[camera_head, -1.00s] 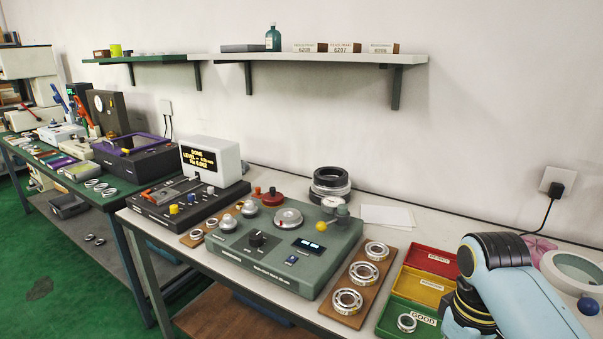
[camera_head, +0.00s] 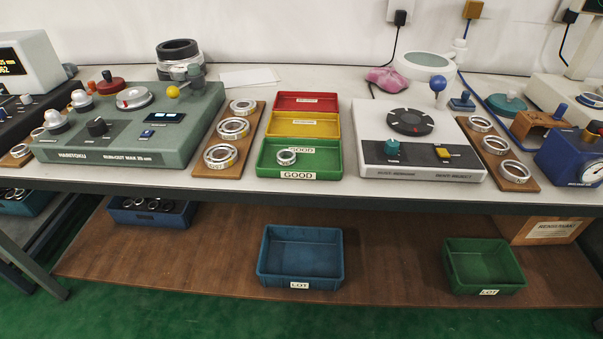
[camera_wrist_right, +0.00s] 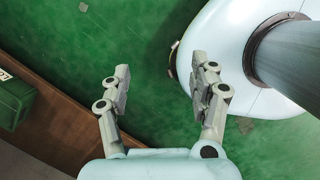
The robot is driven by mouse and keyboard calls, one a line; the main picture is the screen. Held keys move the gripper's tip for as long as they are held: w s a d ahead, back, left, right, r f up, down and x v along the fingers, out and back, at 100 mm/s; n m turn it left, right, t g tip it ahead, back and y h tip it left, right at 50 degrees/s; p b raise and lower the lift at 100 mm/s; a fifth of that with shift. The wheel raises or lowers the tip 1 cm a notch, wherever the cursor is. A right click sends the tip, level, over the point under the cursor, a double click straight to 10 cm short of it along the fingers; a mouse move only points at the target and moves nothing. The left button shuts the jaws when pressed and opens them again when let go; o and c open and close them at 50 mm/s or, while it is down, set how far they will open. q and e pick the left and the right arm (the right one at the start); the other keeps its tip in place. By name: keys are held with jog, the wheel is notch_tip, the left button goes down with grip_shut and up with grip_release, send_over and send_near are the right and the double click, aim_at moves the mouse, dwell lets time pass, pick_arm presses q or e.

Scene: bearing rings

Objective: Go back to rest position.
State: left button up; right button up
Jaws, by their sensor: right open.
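My right gripper (camera_wrist_right: 163,92) shows in the right wrist view. Its two fingers are spread apart with nothing between them, above the green floor. My own pale blue base and grey column are at the right of that view. Neither gripper shows in the head view. In the head view a bearing ring (camera_head: 286,157) lies in the green GOOD tray (camera_head: 325,165). The yellow tray (camera_head: 290,125) and the red tray (camera_head: 307,103) behind it look empty.
A green-grey runout device (camera_head: 165,145) stands left of the trays, a white device (camera_head: 378,120) right. Wooden boards with rings (camera_head: 213,170) (camera_head: 521,180) lie beside them. On the lower shelf are a blue LOT bin (camera_head: 300,280) and a green bin (camera_head: 480,280). Green floor is open in front.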

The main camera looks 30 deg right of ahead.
jog(key=shift+s+d+f+m+t, duration=0.15)
jog(key=shift+s+f+m+t, duration=0.15)
jog(key=shift+f+t, duration=0.25)
jog(key=shift+s+d+f+m+t, duration=0.1)
jog(key=shift+s+f+m+t, duration=0.15)
jog(key=shift+f+t, duration=0.35)
jog(key=shift+s+d+f+m+t, duration=0.2)
jog(key=shift+f+m+t, duration=0.15)
jog(key=shift+f+t, duration=0.2)
